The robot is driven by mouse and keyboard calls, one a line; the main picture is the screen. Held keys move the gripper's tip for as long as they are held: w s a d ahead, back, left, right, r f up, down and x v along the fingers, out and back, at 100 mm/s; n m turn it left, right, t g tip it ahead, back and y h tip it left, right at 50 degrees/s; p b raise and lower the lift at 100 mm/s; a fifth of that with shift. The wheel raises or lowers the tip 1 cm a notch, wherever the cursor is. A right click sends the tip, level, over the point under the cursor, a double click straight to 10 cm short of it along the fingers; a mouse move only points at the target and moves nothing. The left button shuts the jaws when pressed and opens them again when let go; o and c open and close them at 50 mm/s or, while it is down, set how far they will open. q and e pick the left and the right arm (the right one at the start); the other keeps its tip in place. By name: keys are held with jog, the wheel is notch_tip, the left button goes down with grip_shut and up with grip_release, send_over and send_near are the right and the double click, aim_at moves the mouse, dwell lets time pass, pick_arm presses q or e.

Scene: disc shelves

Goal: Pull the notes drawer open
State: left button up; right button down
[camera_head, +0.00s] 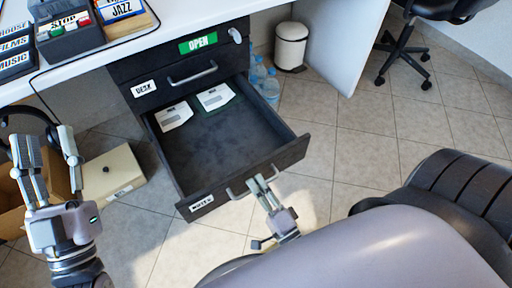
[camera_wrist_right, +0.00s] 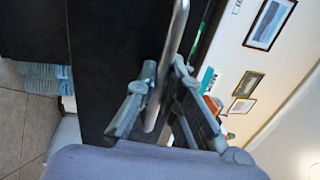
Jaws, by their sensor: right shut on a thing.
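The notes drawer (camera_head: 225,140) is pulled well out of the dark cabinet, and its label (camera_head: 202,203) is on the left of its front. Two white packets (camera_head: 193,107) lie at the back of the drawer; the rest of its floor is bare. My right gripper (camera_head: 259,184) is shut on the drawer's bar handle (camera_head: 236,192). In the right wrist view the metal handle (camera_wrist_right: 168,65) passes between the fingers of my right gripper (camera_wrist_right: 163,85). My left gripper (camera_head: 46,140) is open and empty, left of the drawer.
The closed desk drawer (camera_head: 192,76) is above, with a green OPEN sign (camera_head: 198,43) over it. A beige box (camera_head: 110,172) and a cardboard box (camera_head: 50,185) stand on the left. Water bottles (camera_head: 265,80) and a white bin (camera_head: 291,46) are behind.

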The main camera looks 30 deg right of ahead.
jog(key=c, duration=1.7)
grip_release()
jog(key=s, duration=0.4)
jog(key=s+f, duration=0.1)
jog(key=s, duration=0.3)
jog(key=s+f, duration=0.1)
jog(key=s, duration=0.3)
jog(key=shift+d+f, duration=0.15)
jog(key=shift+d, duration=0.05)
jog(key=shift+w, duration=0.1)
